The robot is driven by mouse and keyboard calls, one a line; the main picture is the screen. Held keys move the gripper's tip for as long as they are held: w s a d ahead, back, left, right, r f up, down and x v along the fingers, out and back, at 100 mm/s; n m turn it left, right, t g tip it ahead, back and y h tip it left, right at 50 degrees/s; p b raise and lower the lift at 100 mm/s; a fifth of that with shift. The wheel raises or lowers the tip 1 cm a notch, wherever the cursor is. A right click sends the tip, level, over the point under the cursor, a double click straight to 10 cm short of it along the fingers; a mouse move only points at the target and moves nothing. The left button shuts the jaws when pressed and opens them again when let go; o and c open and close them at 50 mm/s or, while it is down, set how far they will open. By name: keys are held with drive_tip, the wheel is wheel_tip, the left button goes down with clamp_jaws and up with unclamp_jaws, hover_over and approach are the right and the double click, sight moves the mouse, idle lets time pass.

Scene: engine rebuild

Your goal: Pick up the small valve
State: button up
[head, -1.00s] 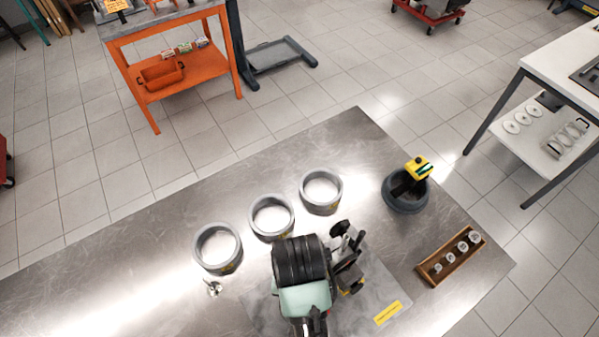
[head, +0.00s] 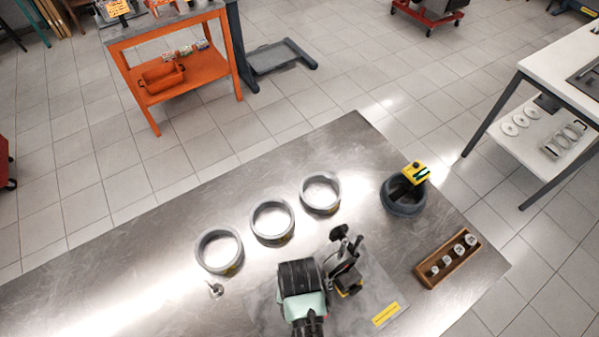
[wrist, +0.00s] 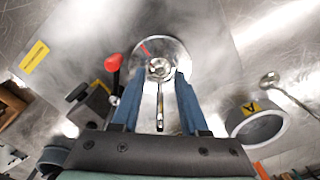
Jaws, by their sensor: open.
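The small valve (head: 216,290), bright metal with a round head, is on the steel table left of the grey plate. A small metal piece that looks like it shows in the wrist view (wrist: 270,80), right of the fingers. My gripper (wrist: 160,75) is open, with its two blue fingers apart. Between and beyond the fingertips is a round shiny disc (wrist: 175,48) with a central knob and a thin rod; I cannot tell if the fingers touch it. In the head view my arm hides the fingertips.
Three grey rings (head: 219,250) stand in a row on the table (head: 120,270). A dark round holder (head: 403,197) with a yellow-topped tool and a wooden rack (head: 440,278) of small metal parts are at right. A black stand with a red knob (wrist: 113,62) is close left of the fingers.

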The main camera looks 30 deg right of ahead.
clamp_jaws()
idle(0.3)
